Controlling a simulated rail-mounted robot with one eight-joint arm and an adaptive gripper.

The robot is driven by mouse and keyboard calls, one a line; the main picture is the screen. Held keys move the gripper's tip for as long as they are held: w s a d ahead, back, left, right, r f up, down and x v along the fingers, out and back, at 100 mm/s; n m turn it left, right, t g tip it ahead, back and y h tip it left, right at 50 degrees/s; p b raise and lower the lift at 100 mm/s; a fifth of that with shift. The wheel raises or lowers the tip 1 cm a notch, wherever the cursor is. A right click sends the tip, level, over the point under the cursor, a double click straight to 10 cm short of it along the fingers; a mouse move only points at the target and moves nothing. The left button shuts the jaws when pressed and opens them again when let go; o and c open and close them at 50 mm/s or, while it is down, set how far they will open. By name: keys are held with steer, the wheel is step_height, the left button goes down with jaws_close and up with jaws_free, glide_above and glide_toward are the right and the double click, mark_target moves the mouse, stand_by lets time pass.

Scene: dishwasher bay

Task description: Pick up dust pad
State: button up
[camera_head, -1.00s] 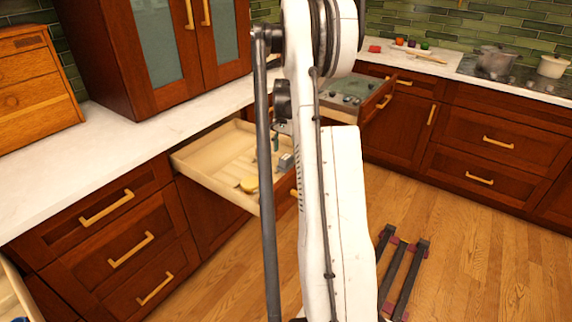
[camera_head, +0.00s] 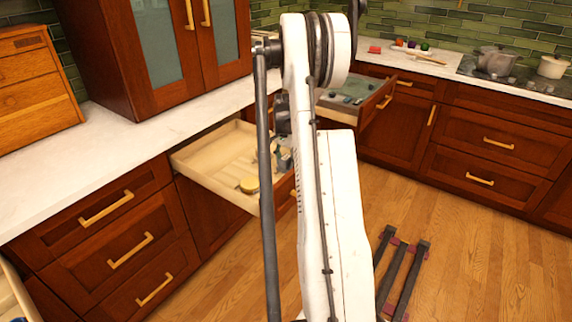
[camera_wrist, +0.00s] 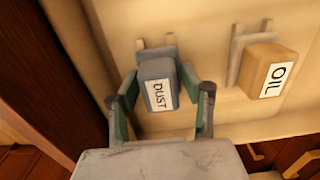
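The dust pad (camera_wrist: 157,92) is a grey-blue block with a white DUST label, in the wrist view. It sits in the open wooden drawer (camera_head: 215,156). My gripper (camera_wrist: 160,80) is open, with one green-and-grey finger on each side of the pad. A small gap seems to show at each side; I cannot tell whether a fingertip touches it. In the head view, my gripper (camera_head: 284,158) is low over the drawer's right part, largely hidden by my arm. The dust pad cannot be clearly separated from it there.
A yellow-tan pad labelled OIL (camera_wrist: 272,72) lies right of the dust pad, against a pale holder (camera_wrist: 240,50). The drawer's near wall (camera_wrist: 270,128) is close to the gripper. Another open drawer (camera_head: 377,105) with several items stands behind my arm.

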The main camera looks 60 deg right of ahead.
mark_target(284, 158)
steer(key=shift+c, duration=1.4)
steer(key=shift+r, duration=0.15)
steer(key=shift+r, duration=0.3)
steer(key=r, duration=0.3)
steer(key=shift+w+a+r, duration=0.1)
steer(key=shift+a+r, duration=0.25)
steer(key=shift+r, duration=0.05)
steer(key=w+a+r+p, duration=0.1)
steer(key=w+a+r, duration=0.2)
steer(key=a+r, duration=0.3)
steer(key=a, duration=0.4)
steer(key=shift+a+r, duration=0.15)
steer(key=shift+a, duration=0.1)
